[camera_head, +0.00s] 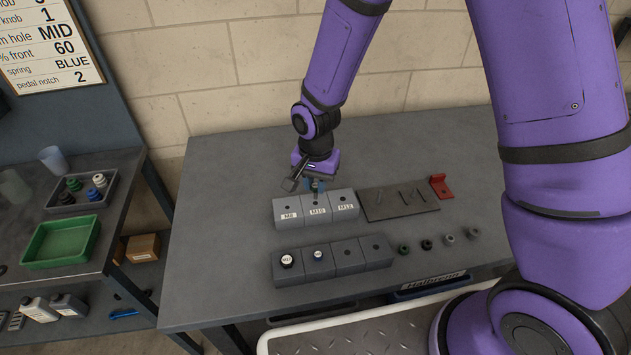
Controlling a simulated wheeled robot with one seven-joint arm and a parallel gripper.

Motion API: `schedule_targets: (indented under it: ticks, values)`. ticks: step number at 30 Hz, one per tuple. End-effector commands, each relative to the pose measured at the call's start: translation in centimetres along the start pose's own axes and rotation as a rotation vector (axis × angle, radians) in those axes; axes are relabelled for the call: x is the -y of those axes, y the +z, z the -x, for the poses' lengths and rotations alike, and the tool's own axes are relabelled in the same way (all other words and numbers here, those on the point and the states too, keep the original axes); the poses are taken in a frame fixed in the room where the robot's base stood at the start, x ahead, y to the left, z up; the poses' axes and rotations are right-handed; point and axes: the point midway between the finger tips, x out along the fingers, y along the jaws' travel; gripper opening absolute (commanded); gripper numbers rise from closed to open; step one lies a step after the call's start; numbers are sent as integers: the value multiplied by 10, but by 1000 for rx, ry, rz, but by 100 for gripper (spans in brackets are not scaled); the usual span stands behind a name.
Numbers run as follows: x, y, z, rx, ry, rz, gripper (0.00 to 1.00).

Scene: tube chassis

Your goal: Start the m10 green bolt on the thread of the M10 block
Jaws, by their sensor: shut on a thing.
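The M10 block (319,214) is the middle one in a grey row on the table, between the M8 block (289,217) and the M12 block (346,207). My gripper (316,187) points down just above the M10 block. It is shut on a small bolt, of which only a little blue-green shows between the fingers; I take it to be the m10 green bolt. The bolt's lower end and the M10 hole are mostly hidden or too small to tell. I cannot tell whether the bolt touches the thread.
In front stands a second grey block row (333,265) with two labelled caps and open holes. Several small round parts (426,244) lie to its right. A dark plate (385,208) with thin rods and a red bracket (440,187) are right of the M12 block. The table's left side is clear.

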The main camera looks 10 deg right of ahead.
Motion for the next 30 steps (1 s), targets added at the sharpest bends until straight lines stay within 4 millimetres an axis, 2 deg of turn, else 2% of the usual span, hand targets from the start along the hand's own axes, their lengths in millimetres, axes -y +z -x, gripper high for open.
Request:
schedule_targets:
  ticks: [30]
  values:
    - [0, 0, -22, 0, 0, 0, 0]
